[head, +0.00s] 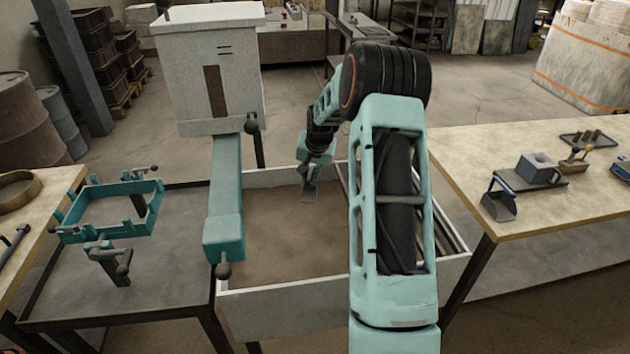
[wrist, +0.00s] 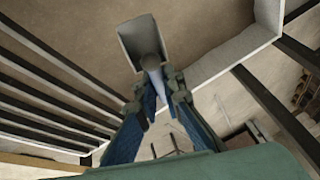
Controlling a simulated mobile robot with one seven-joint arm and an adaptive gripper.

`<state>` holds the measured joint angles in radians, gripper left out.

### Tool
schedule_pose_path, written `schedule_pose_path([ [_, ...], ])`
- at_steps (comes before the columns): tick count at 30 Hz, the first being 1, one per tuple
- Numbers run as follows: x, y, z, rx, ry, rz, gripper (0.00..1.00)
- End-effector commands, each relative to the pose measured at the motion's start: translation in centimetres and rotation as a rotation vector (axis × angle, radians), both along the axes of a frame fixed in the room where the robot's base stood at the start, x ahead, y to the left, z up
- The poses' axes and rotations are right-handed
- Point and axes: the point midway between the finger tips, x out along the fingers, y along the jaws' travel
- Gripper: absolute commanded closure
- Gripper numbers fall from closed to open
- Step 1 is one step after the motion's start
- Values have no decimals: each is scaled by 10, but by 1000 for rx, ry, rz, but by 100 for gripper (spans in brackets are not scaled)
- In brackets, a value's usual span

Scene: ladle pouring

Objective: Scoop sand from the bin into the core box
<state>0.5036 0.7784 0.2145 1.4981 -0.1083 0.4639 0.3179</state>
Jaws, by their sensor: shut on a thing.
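My gripper (head: 316,157) is shut on the handle of a grey metal scoop (head: 308,192). The scoop hangs over the sand bin (head: 250,178), near its far side. In the wrist view the scoop's pan (wrist: 141,40) points away from my fingers (wrist: 152,98), close to the bin's pale rim (wrist: 235,50). I cannot tell whether the pan touches the sand or holds any. Brown sand (head: 290,235) covers the bin's floor. A small grey block with a hollow top (head: 538,166), which looks like the core box, stands on a dark plate on the right table.
A second scoop (head: 498,206) lies near the left edge of the right table (head: 470,150). A teal machine with a beam (head: 226,190) stands over the bin's left side. A teal clamp frame (head: 110,215) sits on the left bench. Dark bars run along the bin's right side.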

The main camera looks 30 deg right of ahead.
Motion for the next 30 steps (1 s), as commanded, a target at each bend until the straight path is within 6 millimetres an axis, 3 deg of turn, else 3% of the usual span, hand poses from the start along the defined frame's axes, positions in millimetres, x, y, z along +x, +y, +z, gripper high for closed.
schedule_pose_path([
  [3, 10, -18, -14, -1, -9, -53, 100],
  [7, 13, -25, -19, -5, -16, -74, 100],
  [30, 1, -15, -61, -97, -142, -72, 100],
])
